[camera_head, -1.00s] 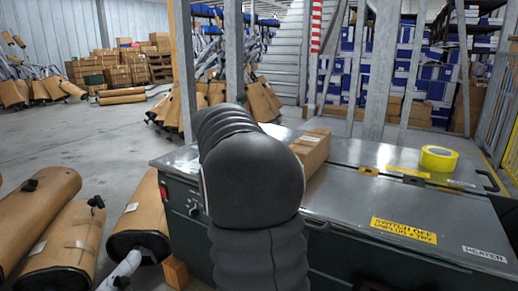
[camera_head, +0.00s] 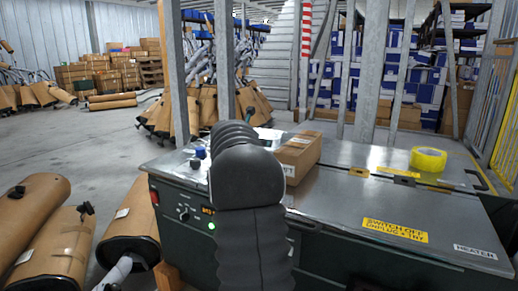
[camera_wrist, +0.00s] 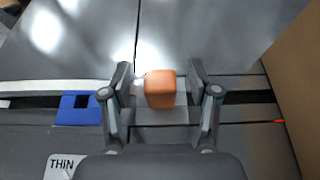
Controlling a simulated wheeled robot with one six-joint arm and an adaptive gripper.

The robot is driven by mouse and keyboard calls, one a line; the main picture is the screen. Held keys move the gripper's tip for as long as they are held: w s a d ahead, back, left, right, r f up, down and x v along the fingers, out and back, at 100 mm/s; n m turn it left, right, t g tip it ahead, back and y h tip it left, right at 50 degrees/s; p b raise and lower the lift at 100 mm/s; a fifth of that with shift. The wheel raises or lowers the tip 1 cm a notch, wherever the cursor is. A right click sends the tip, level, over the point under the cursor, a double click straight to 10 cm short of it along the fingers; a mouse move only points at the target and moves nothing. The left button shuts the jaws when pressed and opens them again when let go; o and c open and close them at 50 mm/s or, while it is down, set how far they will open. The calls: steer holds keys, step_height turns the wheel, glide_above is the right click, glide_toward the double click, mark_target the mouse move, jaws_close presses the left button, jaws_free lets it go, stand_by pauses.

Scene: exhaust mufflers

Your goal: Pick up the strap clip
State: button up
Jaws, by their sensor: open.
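In the wrist view, my gripper (camera_wrist: 160,95) is open, with its two fingers on either side of a small orange block (camera_wrist: 160,88) with rounded edges. The block sits over a pale metal plate (camera_wrist: 160,116); I see a gap between each finger and the block. To the left, a blue square piece (camera_wrist: 77,108) with a dark opening sits over a black slot. I cannot tell for certain which of the two is the strap clip. In the head view, my black arm hides my gripper and the orange block.
A grey metal bench (camera_head: 340,190) carries a cardboard box (camera_head: 299,158), yellow tape roll (camera_head: 428,159) and a small blue-topped item (camera_head: 200,153). The box wall also shows at the right of the wrist view (camera_wrist: 297,75). Brown mufflers (camera_head: 58,245) lie at left; open floor lies behind them.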

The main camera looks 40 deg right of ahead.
steer(key=shift+x, duration=1.25)
jaws_close()
steer(key=shift+r, duration=0.15)
